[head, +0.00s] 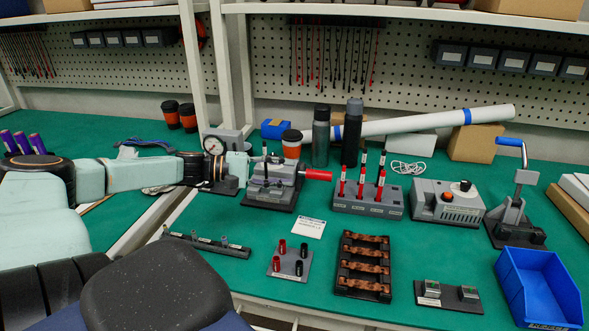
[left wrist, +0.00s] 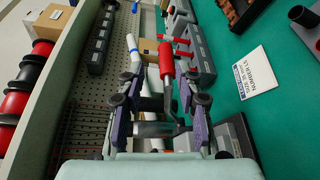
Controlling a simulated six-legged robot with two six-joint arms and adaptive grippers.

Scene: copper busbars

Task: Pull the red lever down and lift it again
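The red lever handle (head: 318,174) sticks out horizontally to the right from a grey device on a dark base (head: 268,200). In the left wrist view, the red handle (left wrist: 166,60) sits on a bent grey rod, beyond and between the finger ends. My left gripper (head: 254,162) is at the left side of this device. In the left wrist view, the fingers of my left gripper (left wrist: 162,88) are spread apart with a gap between them, and part of the device shows behind them. I cannot tell whether a finger touches the lever. My right gripper does not show.
A dial gauge (head: 214,146) and an orange cup (head: 291,144) stand close by. Dark bottles (head: 320,136) stand behind. A block with red-handled tools (head: 366,204) is to the right. A small white card (head: 308,228) lies in front. A blue bin (head: 538,290) is at the front right.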

